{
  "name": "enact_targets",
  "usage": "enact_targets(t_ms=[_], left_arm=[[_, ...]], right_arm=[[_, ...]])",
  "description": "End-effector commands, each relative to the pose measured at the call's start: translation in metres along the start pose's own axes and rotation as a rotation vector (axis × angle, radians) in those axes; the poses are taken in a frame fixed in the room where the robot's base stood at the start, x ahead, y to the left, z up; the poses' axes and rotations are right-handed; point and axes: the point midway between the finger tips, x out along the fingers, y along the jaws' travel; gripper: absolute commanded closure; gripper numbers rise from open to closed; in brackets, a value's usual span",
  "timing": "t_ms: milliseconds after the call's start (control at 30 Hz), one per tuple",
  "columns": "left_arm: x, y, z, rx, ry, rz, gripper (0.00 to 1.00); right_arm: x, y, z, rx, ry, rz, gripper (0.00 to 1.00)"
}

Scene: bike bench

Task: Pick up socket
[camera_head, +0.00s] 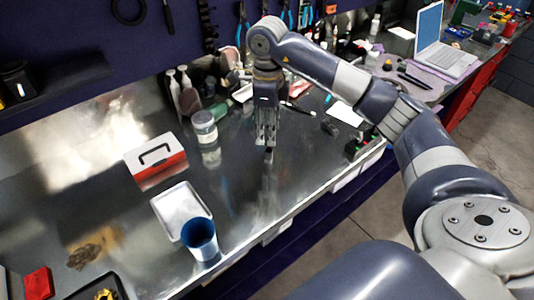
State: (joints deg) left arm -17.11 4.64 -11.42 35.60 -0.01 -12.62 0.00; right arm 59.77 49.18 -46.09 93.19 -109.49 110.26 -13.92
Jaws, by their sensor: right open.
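My right gripper (266,138) points down over the metal bench, in the upper middle of the head view. It is open, with its fingers close together in the picture. A small dark piece (268,155), perhaps the socket, shows just below the fingertips; it is too small to identify surely. I cannot tell whether the fingers touch it. My left gripper is not in view.
The metal bench (240,190) holds a red and white toolbox (157,165), a white tray (175,207), a blue cup (200,238) and a jar (204,126). A laptop (440,50) stands far right. The bench right of the cup is clear.

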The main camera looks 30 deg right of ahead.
Motion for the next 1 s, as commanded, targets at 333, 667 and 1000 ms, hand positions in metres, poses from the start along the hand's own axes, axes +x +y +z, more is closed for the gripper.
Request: enact_targets(t_ms=[333, 667, 1000], left_arm=[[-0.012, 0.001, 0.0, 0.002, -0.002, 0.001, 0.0], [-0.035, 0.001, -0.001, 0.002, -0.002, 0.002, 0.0], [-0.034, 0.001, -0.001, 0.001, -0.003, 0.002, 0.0]], right_arm=[[0.037, 0.001, 0.0, -0.002, -0.002, 0.004, 0.57], [0.08, 0.0, -0.001, -0.002, -0.003, 0.005, 0.57], [0.087, -0.001, -0.001, -0.003, -0.005, 0.002, 0.66]])
